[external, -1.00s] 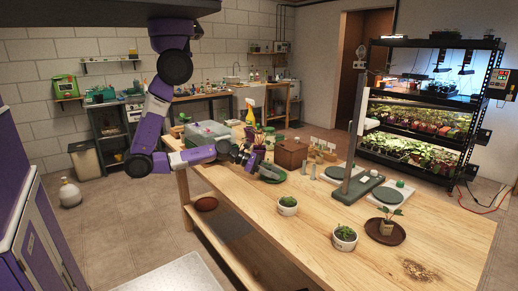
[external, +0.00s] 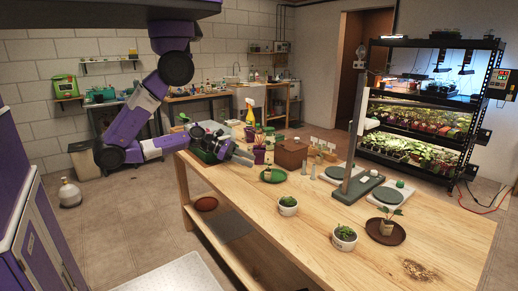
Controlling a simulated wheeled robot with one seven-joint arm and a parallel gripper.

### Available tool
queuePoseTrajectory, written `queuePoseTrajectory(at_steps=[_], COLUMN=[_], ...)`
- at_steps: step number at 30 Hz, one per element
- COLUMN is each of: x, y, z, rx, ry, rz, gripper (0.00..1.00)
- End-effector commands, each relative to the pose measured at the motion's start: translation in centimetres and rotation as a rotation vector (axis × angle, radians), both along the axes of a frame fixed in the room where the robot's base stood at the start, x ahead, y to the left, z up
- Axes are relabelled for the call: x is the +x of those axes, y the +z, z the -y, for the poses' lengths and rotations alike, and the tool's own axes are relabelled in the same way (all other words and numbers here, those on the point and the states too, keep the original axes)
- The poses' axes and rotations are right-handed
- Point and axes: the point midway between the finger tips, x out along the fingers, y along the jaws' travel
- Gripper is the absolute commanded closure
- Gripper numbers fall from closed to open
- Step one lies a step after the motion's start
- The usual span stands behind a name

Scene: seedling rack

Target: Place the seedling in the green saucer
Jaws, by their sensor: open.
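The green saucer (external: 280,179) lies on the wooden table, left of its middle. A small seedling (external: 267,174) shows at the saucer's left side and appears to rest inside it; it is too small to tell whether it stands quite upright. My gripper (external: 246,158) is open and empty, up and to the left of the saucer and apart from the seedling. Another seedling in a small tan pot (external: 387,228) stands in a brown saucer (external: 374,236) at the right of the table.
Two white pots with green plants (external: 288,206) (external: 344,238) stand along the front of the table (external: 300,240). Behind the saucer are a brown box (external: 291,154) and a spray bottle (external: 250,113). Scales (external: 358,189) with a tall post stand to the right. Spilled grains lie front right.

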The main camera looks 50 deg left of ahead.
Motion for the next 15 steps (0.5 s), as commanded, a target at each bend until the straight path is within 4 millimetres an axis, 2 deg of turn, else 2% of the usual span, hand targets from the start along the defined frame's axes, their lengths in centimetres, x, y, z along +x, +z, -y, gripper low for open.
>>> queuePoseTrajectory(at_steps=[2, 7, 11, 15], x=[-0.4, -1.8, -3.1, -4.9], y=[-0.9, -2.7, -2.6, -1.5], z=[-1.1, -4.9, -7.3, -9.0], rx=[0.129, 0.611, 1.013, 1.45], ry=[0.002, -0.044, -0.138, -0.292], rz=[0.064, 0.293, 0.459, 0.62], gripper=[0.53, 0.53, 0.53, 0.53])
